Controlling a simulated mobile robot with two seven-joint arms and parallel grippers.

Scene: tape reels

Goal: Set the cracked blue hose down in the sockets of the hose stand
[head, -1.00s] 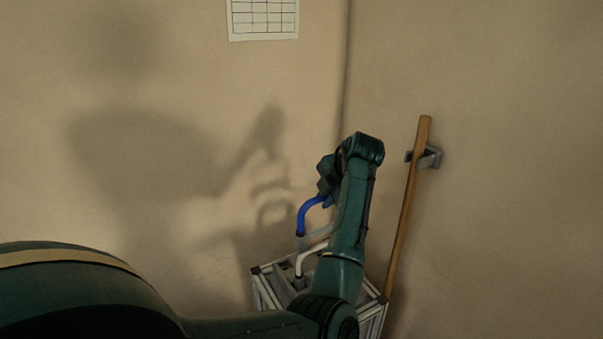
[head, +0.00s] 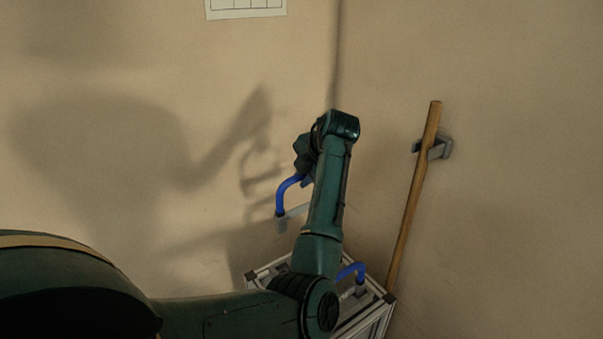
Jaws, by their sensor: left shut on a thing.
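A blue curved hose (head: 285,190) hangs from my left gripper (head: 303,168), which is shut on it above the stand. A pale grey piece shows at the hose's lower end; my arm hides its right part. No crack can be made out. The hose stand (head: 262,269) is a metal-framed unit below, partly behind my left arm. A second blue bent hose (head: 352,268) shows low at the stand's right side, apart from the held one. The sockets cannot be made out clearly. My right gripper is not in view.
A wooden pole (head: 412,205) leans upright in a grey wall bracket (head: 438,148), with its lower end close to the stand's right corner. Walls meet in a corner behind the stand. A gridded sheet (head: 246,8) hangs on the left wall.

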